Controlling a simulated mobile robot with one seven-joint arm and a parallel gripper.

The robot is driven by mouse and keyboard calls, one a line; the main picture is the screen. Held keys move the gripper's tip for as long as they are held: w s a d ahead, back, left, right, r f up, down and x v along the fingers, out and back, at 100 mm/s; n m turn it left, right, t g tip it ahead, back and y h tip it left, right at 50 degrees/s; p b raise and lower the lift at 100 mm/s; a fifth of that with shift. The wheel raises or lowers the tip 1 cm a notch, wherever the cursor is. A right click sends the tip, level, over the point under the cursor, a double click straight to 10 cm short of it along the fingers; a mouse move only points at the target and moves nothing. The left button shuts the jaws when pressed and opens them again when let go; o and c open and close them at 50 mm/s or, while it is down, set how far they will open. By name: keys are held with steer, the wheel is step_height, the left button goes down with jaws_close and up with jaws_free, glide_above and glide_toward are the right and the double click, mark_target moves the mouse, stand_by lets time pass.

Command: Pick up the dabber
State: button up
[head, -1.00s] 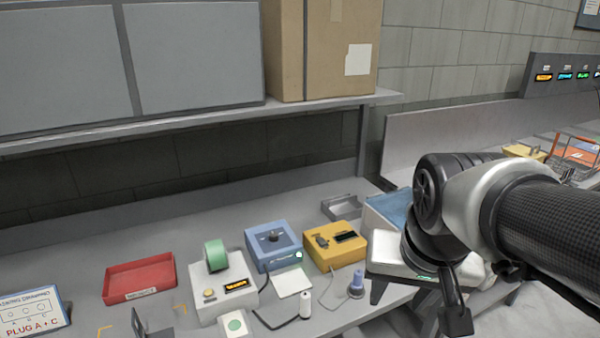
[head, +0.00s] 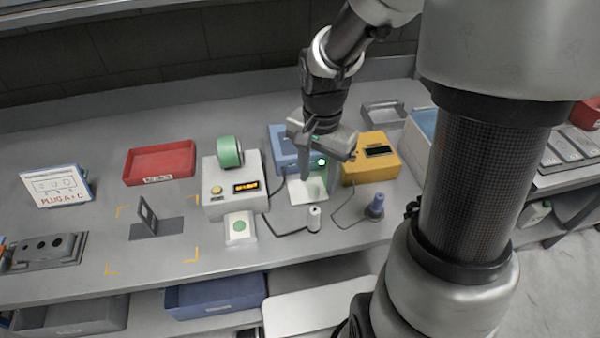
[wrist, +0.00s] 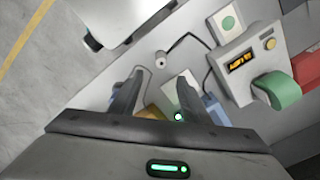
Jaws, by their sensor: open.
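Two small upright items stand near the table's front edge: a white cylinder (head: 314,218) with a dark cable by it, and a blue-purple piece (head: 375,206) with a wide base and narrower top. I cannot tell for sure which is the dabber. My gripper (head: 322,172) is open and empty, above the table in front of the blue box (head: 283,150), behind both items. In the wrist view the white cylinder (wrist: 161,61) shows beyond the gap between my open fingers (wrist: 161,80), apart from them. The blue-purple piece is not clear there.
A yellow box (head: 372,160) stands close to the right of my gripper. A grey device (head: 222,195) with a green roll (head: 229,151) stands left. A white pad with a green dot (head: 240,229) and a red tray (head: 160,163) are farther left. Cables lie on the table.

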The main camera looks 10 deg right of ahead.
mark_target(314, 217)
step_height(314, 217, down, 11)
steer(key=shift+s+f, duration=0.1)
steer(key=shift+s, duration=0.05)
steer(key=shift+w+f, duration=0.2)
steer(key=shift+f, duration=1.3)
steer(key=shift+w+f, duration=0.15)
steer(key=shift+f, duration=1.3)
jaws_close()
step_height(314, 217, up, 10)
